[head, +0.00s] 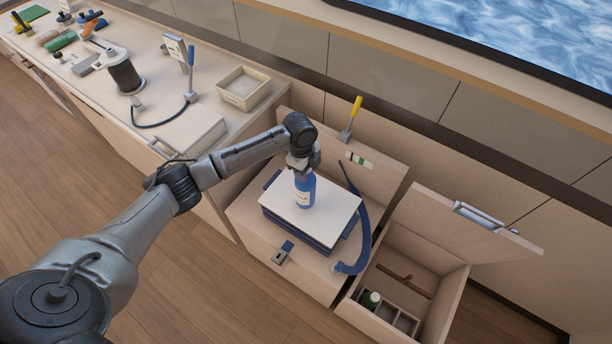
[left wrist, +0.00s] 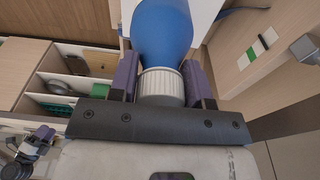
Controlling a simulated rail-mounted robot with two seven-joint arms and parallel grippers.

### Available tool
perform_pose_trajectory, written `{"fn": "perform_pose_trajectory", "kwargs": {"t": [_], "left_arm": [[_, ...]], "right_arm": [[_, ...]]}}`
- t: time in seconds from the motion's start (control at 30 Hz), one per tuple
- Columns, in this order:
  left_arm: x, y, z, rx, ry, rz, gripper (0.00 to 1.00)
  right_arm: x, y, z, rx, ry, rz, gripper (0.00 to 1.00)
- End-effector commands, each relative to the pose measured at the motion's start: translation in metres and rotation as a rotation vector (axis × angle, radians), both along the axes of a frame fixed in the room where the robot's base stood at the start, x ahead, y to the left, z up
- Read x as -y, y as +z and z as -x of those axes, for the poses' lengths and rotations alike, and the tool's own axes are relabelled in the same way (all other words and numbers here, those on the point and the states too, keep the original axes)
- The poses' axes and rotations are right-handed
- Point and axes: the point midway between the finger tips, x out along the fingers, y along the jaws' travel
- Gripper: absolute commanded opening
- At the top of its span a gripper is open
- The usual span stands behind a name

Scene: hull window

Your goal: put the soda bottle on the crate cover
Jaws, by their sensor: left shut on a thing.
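The blue soda bottle (head: 305,191) has a pale label and is upright at the white-topped, dark blue crate cover (head: 327,213), over its middle. Whether its base touches the cover or hangs just above it, I cannot tell. My left gripper (head: 303,164) is shut on the bottle's top from above. In the left wrist view the bottle (left wrist: 163,35) with its white ribbed cap (left wrist: 162,85) sits between the two fingers of the gripper (left wrist: 163,80). The cover's white top (left wrist: 203,12) shows beyond. My right gripper is not in view.
The cover lies on a wooden box with a blue strap (head: 363,235) hanging at its right. A counter (head: 165,112) with a tray (head: 243,88) and tools runs along the left.

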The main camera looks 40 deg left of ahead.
Motion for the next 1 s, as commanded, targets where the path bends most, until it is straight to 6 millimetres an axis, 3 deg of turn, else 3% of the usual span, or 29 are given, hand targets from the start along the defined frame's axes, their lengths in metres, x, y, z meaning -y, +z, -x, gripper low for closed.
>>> {"fn": "perform_pose_trajectory", "kwargs": {"t": [0.33, 0.63, 0.67, 0.93, 1.0], "left_arm": [[0.000, -0.035, 0.000, 0.001, 0.001, 0.000, 0.00], [0.000, -0.037, 0.000, 0.002, 0.000, 0.000, 0.00], [0.000, -0.039, 0.000, -0.001, 0.001, -0.001, 0.45], [0.000, -0.039, 0.000, 0.000, 0.001, -0.001, 0.71], [0.000, -0.038, 0.000, 0.000, 0.001, -0.001, 0.72]], "right_arm": [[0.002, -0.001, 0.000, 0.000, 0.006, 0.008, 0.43], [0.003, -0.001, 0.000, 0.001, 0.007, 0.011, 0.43], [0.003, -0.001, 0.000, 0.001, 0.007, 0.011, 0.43], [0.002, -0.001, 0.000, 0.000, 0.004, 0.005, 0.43], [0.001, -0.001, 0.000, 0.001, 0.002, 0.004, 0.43]]}}
